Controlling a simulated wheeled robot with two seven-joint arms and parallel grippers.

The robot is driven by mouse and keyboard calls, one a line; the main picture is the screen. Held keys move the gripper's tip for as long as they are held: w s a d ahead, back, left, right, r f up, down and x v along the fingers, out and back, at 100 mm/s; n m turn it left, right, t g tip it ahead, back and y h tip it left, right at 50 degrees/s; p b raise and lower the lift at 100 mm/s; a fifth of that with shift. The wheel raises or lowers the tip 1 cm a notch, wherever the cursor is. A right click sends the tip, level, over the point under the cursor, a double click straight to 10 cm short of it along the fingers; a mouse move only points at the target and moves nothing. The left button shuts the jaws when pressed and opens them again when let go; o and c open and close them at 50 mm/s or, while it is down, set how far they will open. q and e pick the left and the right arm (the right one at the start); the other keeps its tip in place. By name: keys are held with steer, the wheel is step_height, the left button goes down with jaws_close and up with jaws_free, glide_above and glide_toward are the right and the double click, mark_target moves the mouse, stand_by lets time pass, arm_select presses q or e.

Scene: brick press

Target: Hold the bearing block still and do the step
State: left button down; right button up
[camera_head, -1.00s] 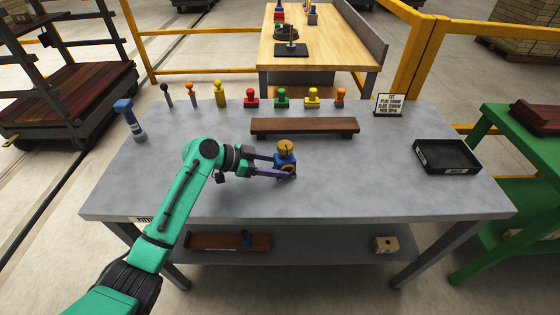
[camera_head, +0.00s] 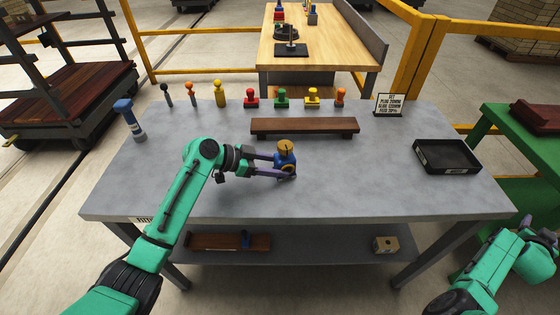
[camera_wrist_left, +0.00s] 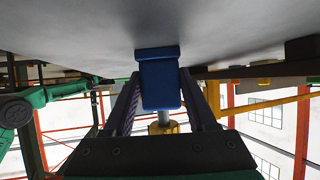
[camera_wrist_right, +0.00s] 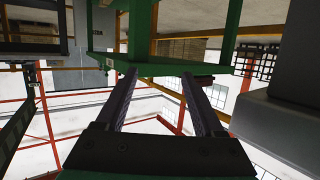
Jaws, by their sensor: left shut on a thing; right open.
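The bearing block (camera_head: 285,163) is blue with a yellow top piece and a round yellow-rimmed opening in its front. It stands upright on the grey table (camera_head: 200,195), and its blue side shows in the left wrist view (camera_wrist_left: 160,82). My left gripper (camera_head: 284,168) is shut on it, one finger on each side. My right gripper (camera_wrist_right: 159,78) is open, with nothing between its fingers in the right wrist view. In the head view my right arm is at the lower right, off the table; its fingertips are not clear there.
A brown raised board (camera_head: 305,125) stands behind the block. Several coloured knobbed pieces line the back edge, with a sign (camera_head: 388,104) at their right. A blue-handled tool (camera_head: 130,118) stands left. A black tray (camera_head: 447,156) lies right. The table's front right is clear.

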steer(key=w+d+r+n+t+h, duration=0.1)
steer(key=d+r+h, duration=0.1)
steer(key=r, duration=0.8)
steer(key=w+d+r+h, duration=0.2)
steer(key=r, duration=0.8)
steer(key=w+a+r+n+t, duration=0.4)
steer(key=a+r, duration=0.1)
steer(key=r, duration=0.3)
steer(key=w+a+r+n+t, duration=0.4)
steer(key=w+r+n, duration=0.1)
steer(key=r, duration=0.3)
steer(key=w+a+r+n+t+y, duration=0.4)
steer(key=a+r+n+t+y, duration=0.15)
steer(key=a+n+y, duration=0.45)
steer(key=w+a+r+n+t+y, duration=0.4)
steer(key=a+r+n+y, duration=0.3)
steer(key=a, duration=0.4)
steer(key=n+g+y, duration=0.3)
steer(key=n+g, duration=2)
steer(key=n, duration=0.6)
glide_above(287, 145)
steer(key=s+d, duration=0.3)
step_height(287, 145, down, 26)
steer(key=f, duration=0.1)
steer(key=shift+t+y, duration=0.3)
steer(key=shift+t, duration=0.05)
steer(key=x, duration=0.9)
steer(key=shift+a, duration=0.15)
